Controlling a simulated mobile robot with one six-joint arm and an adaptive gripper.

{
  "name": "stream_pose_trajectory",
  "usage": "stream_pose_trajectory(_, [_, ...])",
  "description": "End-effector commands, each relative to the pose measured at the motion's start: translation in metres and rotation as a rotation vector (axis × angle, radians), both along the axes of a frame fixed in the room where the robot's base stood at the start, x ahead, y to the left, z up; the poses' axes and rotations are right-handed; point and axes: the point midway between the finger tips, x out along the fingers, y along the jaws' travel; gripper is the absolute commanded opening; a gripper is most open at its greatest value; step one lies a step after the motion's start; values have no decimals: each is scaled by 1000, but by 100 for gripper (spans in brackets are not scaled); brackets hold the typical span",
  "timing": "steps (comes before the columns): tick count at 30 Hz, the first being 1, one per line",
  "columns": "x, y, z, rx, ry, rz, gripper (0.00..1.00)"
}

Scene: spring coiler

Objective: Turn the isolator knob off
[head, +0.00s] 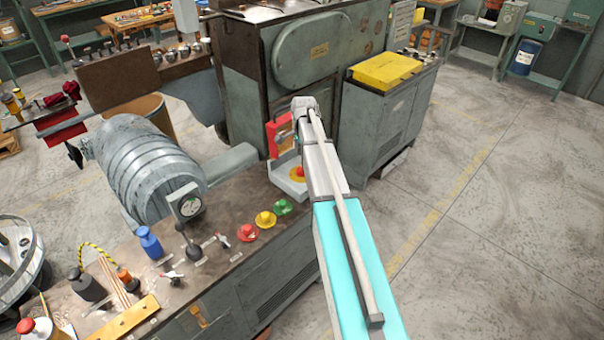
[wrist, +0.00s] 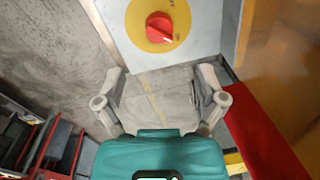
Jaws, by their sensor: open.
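The isolator knob (wrist: 161,27) is red, on a round yellow plate (wrist: 134,28) fixed to a pale panel (wrist: 205,25) at the top of the wrist view. A pale mark on the knob points to the lower right; small lettering on the plate is too small to read. In the head view the knob (head: 297,173) shows just left of my arm, on a light grey box. My gripper (wrist: 160,75) is open and empty, its fingertips apart, below the knob in the wrist picture and not touching it. In the head view my gripper is partly hidden by my arm.
A red frame (head: 279,136) stands beside the knob's box; red and orange surfaces lie close right of my gripper in the wrist view. Red, yellow and green buttons (head: 265,219) line the bench edge. A yellow-topped cabinet (head: 386,70) stands behind. Floor at right is clear.

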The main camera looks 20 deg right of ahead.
Motion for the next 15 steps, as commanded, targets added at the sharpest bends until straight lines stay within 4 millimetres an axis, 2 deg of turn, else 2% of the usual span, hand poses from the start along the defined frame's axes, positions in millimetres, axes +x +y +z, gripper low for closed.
stream_pose_trajectory(1, [0,0,-8,0,0,0,89])
stream_pose_trajectory(15, [3,0,-43,0,0,-1,89])
